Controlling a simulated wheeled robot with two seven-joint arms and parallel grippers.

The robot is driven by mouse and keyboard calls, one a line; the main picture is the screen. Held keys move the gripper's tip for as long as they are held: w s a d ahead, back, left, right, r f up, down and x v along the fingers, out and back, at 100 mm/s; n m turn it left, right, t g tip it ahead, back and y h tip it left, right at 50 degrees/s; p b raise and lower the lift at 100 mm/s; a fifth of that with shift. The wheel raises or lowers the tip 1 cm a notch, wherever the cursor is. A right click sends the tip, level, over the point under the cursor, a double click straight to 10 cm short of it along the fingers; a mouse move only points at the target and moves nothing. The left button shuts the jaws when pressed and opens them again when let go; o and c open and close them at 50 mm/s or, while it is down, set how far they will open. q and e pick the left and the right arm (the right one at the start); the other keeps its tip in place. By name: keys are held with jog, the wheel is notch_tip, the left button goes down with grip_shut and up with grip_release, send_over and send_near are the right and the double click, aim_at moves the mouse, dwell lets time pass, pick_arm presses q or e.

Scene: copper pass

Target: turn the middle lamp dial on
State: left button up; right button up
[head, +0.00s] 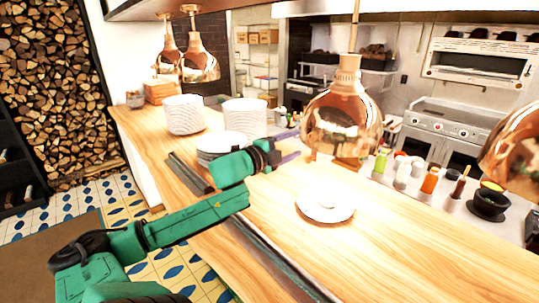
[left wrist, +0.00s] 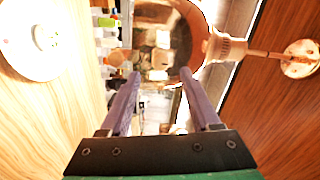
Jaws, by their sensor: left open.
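The middle copper lamp (head: 343,118) hangs over the wooden counter on a thin rod, its pale neck (head: 347,72) above the round shade. I cannot make out a separate dial on it. My left gripper (head: 294,146) is open and empty, just left of the shade at about its lower height. In the left wrist view the two purple fingers (left wrist: 160,76) are apart and point toward the copper shade (left wrist: 182,18). The lamp's neck (left wrist: 228,48) lies to the right of the fingertips there. Whether a finger touches the lamp is unclear. My right gripper is out of view.
A white plate (head: 326,204) lies on the counter (head: 400,240) below the lamp. Plate stacks (head: 184,114) stand to the left. Another copper lamp (head: 512,150) hangs at the right edge, and more (head: 199,62) hang farther back. Sauce bottles (head: 430,181) stand beyond the counter.

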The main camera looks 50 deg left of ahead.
pick_arm(q)
jog(key=s, duration=0.9)
jog(key=shift+d+r, duration=0.15)
